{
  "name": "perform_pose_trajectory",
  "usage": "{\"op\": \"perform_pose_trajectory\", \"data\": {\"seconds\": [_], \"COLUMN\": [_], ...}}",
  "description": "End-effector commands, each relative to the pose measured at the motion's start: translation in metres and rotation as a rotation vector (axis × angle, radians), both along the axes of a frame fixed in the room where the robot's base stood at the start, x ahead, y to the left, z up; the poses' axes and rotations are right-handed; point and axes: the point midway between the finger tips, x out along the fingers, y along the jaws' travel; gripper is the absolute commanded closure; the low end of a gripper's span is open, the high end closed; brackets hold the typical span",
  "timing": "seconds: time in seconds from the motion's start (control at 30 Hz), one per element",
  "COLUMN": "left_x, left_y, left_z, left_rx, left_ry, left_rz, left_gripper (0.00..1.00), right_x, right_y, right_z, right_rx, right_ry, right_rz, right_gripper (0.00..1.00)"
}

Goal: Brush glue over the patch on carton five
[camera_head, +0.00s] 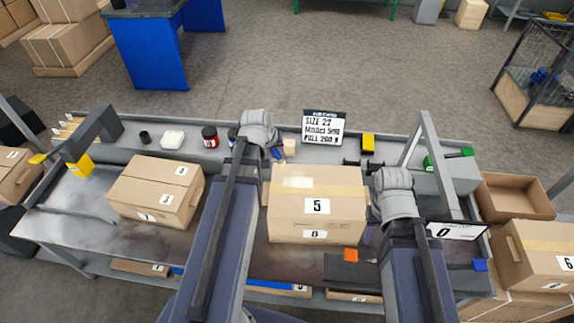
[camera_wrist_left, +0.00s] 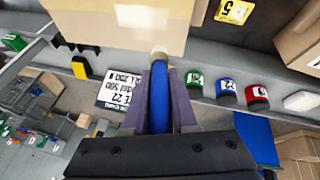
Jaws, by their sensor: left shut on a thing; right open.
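Carton five (camera_head: 317,222) sits upright on the bench in the middle of the head view, tan tape along its top. A paler patch (camera_head: 298,183) shows on its top; it also shows in the left wrist view (camera_wrist_left: 130,14). My left gripper (camera_head: 276,152) is shut on a blue-handled brush (camera_wrist_left: 160,95). The brush's pale tip (camera_wrist_left: 158,51) is by the carton's far edge and appears apart from the patch. My right gripper (camera_head: 362,163) is open and empty beyond the carton's far right side.
Carton three (camera_head: 150,192) stands at the left. Green (camera_wrist_left: 195,83), blue (camera_wrist_left: 226,92) and red (camera_wrist_left: 256,97) jars line the rear shelf beside a white dish (camera_head: 173,139). A sign (camera_head: 324,127) stands behind carton five. An open box (camera_head: 515,196) is at the right.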

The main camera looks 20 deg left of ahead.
Motion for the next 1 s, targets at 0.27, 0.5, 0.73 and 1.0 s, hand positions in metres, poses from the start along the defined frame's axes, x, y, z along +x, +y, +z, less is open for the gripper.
{"op": "perform_pose_trajectory", "data": {"seconds": [0.27,0.5,0.73,1.0], "left_x": [0.025,0.056,0.064,0.063], "left_y": [-0.030,-0.084,-0.100,-0.100], "left_z": [0.014,0.029,0.032,0.023], "left_rx": [0.001,0.001,0.002,0.002], "left_ry": [0.003,0.005,0.003,0.003], "left_rz": [-0.008,-0.004,0.000,0.001], "left_gripper": [1.00,1.00,1.00,1.00], "right_x": [0.000,0.000,0.000,0.000], "right_y": [0.000,0.000,0.000,0.000], "right_z": [0.014,0.030,0.032,0.023], "right_rx": [0.000,0.000,0.000,0.000], "right_ry": [0.000,0.000,0.000,0.000], "right_rz": [0.000,0.001,0.001,0.001], "right_gripper": [0.50,0.50,0.50,0.50]}}
